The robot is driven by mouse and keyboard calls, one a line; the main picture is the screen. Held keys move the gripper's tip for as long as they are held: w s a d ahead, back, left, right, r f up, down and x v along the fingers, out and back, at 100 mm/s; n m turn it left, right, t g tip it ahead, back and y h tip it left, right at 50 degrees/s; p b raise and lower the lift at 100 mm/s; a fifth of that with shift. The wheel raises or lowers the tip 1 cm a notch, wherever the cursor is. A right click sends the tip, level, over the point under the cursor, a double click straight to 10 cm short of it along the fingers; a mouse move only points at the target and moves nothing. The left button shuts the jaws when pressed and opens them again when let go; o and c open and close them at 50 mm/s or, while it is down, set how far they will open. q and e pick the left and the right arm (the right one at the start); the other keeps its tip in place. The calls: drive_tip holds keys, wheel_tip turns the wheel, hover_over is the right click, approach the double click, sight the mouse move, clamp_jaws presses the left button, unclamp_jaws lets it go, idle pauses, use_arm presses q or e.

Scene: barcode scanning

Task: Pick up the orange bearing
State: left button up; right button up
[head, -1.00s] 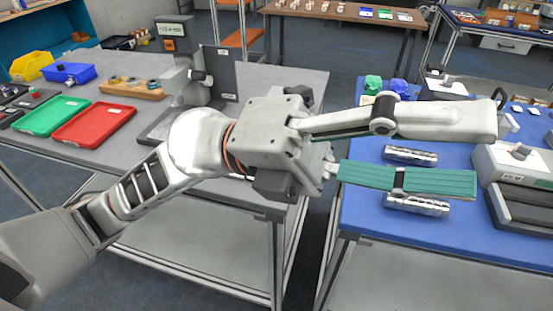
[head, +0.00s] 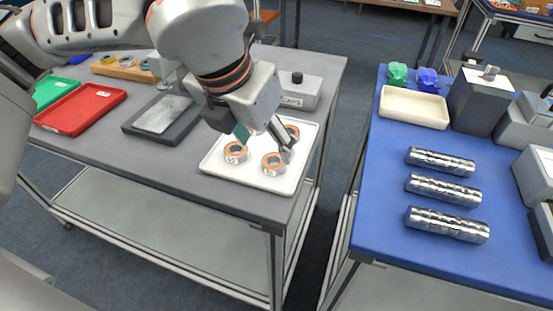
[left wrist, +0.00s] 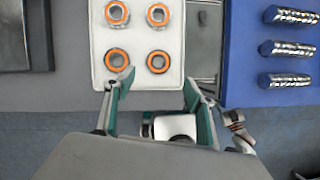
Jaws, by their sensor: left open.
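Several orange-ringed bearings with metal centres lie flat on a white tray (head: 216,168) on the grey table. In the head view one bearing (head: 235,152) is at the left, one (head: 273,166) at the front right and one (head: 292,131) farther back, partly hidden. My left gripper (head: 264,146) is open above the tray, pointing down. In the left wrist view the bearings form two rows, and the open green-padded fingers of my left gripper (left wrist: 158,82) straddle the near edge of the tray (left wrist: 138,40). The near-row bearings (left wrist: 116,59) (left wrist: 158,61) lie just beyond the fingertips. Nothing is held. My right gripper is not in view.
A grey box (head: 300,92) stands behind the tray, and a dark flat plate (head: 163,118) and a red tray (head: 80,108) lie to its left. Across a floor gap, the blue table (head: 390,240) holds metal cylinders (head: 442,190) and a cream tray (head: 413,106).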

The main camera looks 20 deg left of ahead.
sight(273, 162)
use_arm(q)
drive_tip(key=b+x, duration=0.1)
drive_tip(key=x, duration=0.6)
drive_tip(key=shift+w+a+f, duration=0.15)
drive_tip(key=shift+w+f, duration=0.15)
drive_tip(key=shift+r, duration=0.1)
drive_tip(key=c, duration=1.3)
